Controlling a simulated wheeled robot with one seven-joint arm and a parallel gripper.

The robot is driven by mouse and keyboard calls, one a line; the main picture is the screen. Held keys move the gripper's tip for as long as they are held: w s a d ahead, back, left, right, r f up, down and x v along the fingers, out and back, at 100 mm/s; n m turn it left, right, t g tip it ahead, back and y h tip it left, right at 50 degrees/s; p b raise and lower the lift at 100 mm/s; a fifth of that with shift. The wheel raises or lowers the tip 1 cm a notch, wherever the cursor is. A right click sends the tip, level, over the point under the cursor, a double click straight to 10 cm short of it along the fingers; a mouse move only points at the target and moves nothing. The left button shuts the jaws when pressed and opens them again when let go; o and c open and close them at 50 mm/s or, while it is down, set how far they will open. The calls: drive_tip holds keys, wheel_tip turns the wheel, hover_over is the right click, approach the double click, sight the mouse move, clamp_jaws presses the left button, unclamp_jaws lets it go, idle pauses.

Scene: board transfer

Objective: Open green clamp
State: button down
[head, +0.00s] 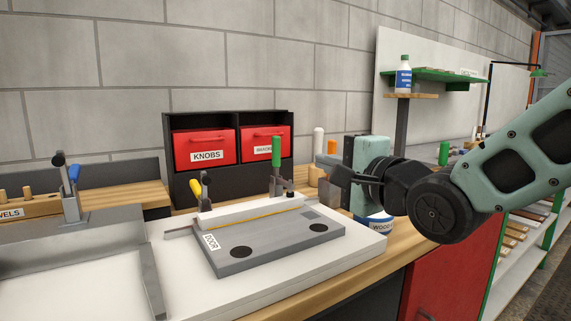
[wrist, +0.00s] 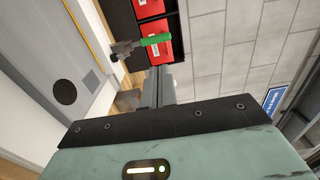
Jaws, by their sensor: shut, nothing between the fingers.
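The green clamp (head: 276,152) stands upright at the back right of the white fence bar on the grey door board (head: 255,247) in the head view. Its green handle (wrist: 156,40) also shows in the wrist view, just beyond my fingers and to their left. My gripper (head: 326,172) is shut and empty, to the right of the clamp and apart from it. In the wrist view the shut fingers (wrist: 158,86) point toward the red drawers, near the handle. The clamp's lower part is partly hidden by small metal parts.
A yellow-handled clamp (head: 197,188) stands at the left end of the bar, and a blue-handled one (head: 74,175) further left. Red drawers (head: 204,147) in a black cabinet stand behind. Bottles stand near my wrist.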

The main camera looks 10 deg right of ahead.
sight(278, 147)
drive_tip(key=p+x, duration=1)
drive_tip(key=x, duration=0.4)
drive_tip(key=shift+r, duration=0.1)
idle(0.4)
